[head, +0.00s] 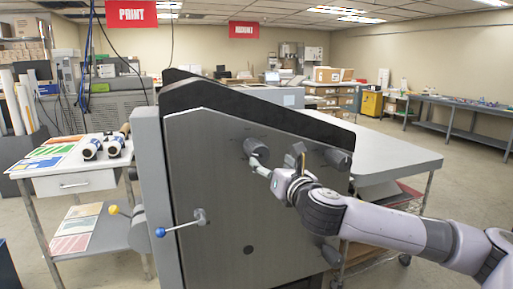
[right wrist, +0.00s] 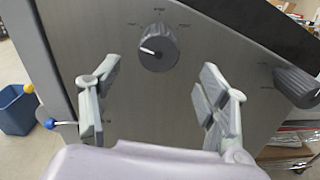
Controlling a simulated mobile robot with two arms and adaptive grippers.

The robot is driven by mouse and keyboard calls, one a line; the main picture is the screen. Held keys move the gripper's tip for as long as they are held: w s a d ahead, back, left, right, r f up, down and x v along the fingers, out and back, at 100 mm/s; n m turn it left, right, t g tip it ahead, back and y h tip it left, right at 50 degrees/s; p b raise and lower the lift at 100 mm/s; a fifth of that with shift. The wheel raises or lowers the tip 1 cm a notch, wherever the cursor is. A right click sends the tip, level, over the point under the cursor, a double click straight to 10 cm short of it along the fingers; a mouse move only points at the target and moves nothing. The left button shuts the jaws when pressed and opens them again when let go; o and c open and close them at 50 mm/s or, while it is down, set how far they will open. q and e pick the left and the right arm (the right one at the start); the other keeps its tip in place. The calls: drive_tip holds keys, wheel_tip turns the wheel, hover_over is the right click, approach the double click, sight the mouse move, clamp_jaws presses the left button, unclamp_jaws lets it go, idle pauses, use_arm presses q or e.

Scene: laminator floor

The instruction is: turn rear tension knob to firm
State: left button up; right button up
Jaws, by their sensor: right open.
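Two dark grey ribbed knobs sit on the grey side panel of the laminator (head: 215,200). The left knob (head: 256,147) also shows in the right wrist view (right wrist: 159,48), with its white pointer mark toward the left. Small labels lie to its left, top and right, too small to read. The right knob (head: 339,159) shows at the right edge of the right wrist view (right wrist: 297,86). My right gripper (head: 276,161) is open and empty, facing the left knob. In the right wrist view its fingers (right wrist: 158,72) are spread below and either side of that knob, apart from it.
A lever with a blue ball (head: 160,232) and one with a yellow ball (head: 114,210) stick out at the panel's left. A white table (head: 395,155) stands behind on the right. A white side table (head: 75,183) with rolls and sheets stands at left.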

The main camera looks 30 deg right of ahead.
sight(257, 150)
drive_tip(key=p+x, duration=0.2)
drive_tip(key=x, duration=0.9)
drive_tip(key=shift+w, duration=0.4)
drive_tip(key=c, duration=1.2)
drive_tip(key=shift+o, duration=0.2)
